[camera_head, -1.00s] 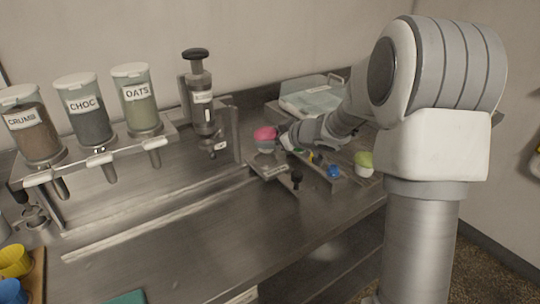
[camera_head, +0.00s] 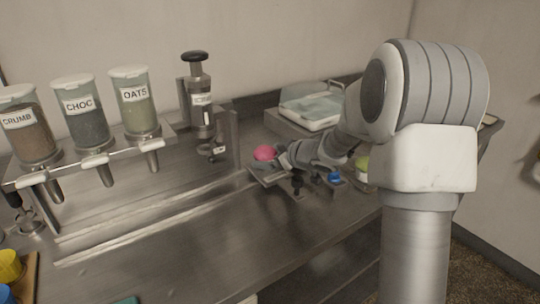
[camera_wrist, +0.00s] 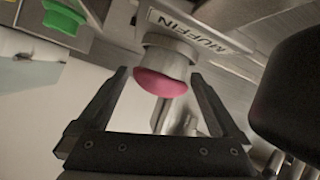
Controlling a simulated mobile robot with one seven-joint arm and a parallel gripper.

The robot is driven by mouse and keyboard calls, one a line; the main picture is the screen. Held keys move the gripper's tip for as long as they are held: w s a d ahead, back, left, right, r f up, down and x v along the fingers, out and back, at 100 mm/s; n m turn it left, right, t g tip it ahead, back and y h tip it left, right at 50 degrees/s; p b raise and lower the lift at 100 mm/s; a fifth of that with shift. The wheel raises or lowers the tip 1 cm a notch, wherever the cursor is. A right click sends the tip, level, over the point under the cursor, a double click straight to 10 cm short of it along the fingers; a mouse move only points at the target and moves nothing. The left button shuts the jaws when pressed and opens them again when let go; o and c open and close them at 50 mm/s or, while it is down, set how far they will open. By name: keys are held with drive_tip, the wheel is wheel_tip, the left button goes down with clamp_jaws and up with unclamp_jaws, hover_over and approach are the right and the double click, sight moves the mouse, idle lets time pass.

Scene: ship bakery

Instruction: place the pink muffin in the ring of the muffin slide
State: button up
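The pink muffin (camera_head: 264,153) sits low at the left end of the metal muffin slide (camera_head: 266,175). In the wrist view the muffin (camera_wrist: 160,83) has a pink top and a pale cup, next to the slide's "MUFFIN" label (camera_wrist: 188,32). Its cup appears to be in the round ring there, though the seat is partly hidden. My gripper (camera_wrist: 160,74) is open, its two dark fingers apart on either side of the pink top, with gaps showing. In the head view my gripper (camera_head: 281,154) is just right of the muffin, its fingers too small to make out.
A press (camera_head: 201,100) with a dark knob stands behind and left of the slide. Dispensers marked crumb, choc and oats (camera_head: 136,101) line the left. A blue piece (camera_head: 334,177) and a green-topped item (camera_head: 362,166) lie right.

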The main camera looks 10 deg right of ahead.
drive_tip(key=shift+r, duration=0.2)
drive_tip(key=p+v, duration=0.3)
drive_tip(key=v, duration=0.9)
